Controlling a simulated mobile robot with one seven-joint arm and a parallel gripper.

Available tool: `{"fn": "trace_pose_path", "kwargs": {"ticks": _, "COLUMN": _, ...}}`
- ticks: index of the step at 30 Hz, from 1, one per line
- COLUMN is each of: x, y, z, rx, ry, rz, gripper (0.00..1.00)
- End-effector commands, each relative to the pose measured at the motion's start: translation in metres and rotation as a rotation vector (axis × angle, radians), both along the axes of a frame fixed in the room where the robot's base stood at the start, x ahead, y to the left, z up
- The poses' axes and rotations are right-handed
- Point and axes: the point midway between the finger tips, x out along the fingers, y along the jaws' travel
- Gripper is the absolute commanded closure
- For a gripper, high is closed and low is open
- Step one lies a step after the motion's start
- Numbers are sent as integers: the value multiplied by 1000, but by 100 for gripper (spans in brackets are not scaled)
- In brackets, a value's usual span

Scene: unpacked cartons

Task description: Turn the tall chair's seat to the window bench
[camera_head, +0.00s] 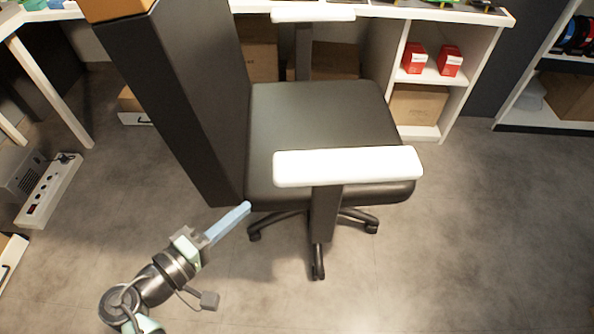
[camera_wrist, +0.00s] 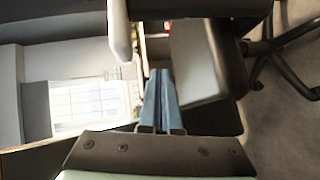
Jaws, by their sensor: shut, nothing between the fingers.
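The tall chair has a black seat (camera_head: 320,125), a high dark backrest (camera_head: 180,95) on the left and white-topped armrests (camera_head: 347,166). In the head view its seat faces right. My gripper (camera_head: 245,208) is shut and empty, its blue fingers close to the lower corner of the backrest; I cannot tell whether they touch it. In the wrist view the shut fingers (camera_wrist: 161,85) point toward the chair, with its seat (camera_wrist: 195,62) beyond. A bright window (camera_wrist: 88,103) shows at the left of the wrist view. I cannot make out a window bench for sure.
A white desk with shelves (camera_head: 440,125) holding red boxes (camera_head: 433,60) stands behind the chair. A white table leg (camera_head: 50,92) and a power strip (camera_head: 47,190) are at the left. A shelf rack (camera_head: 540,105) is at the right. The floor at the lower right is clear.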

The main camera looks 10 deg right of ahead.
Motion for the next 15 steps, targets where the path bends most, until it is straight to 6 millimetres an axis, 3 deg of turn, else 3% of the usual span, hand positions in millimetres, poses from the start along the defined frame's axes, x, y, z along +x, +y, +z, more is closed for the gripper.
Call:
{"fn": "trace_pose_path", "kwargs": {"ticks": 3, "x": -23, "y": 2, "z": -1, "rx": -149, "ry": 29, "rz": -23, "gripper": 100}}
{"fn": "trace_pose_path", "kwargs": {"ticks": 6, "x": -30, "y": 1, "z": -2, "rx": -200, "ry": 32, "rz": -33, "gripper": 100}}
{"fn": "trace_pose_path", "kwargs": {"ticks": 11, "x": -22, "y": -13, "z": -3, "rx": -209, "ry": 31, "rz": -38, "gripper": 100}}
{"fn": "trace_pose_path", "kwargs": {"ticks": 15, "x": -5, "y": -36, "z": -3, "rx": -206, "ry": 31, "rz": -39, "gripper": 100}}
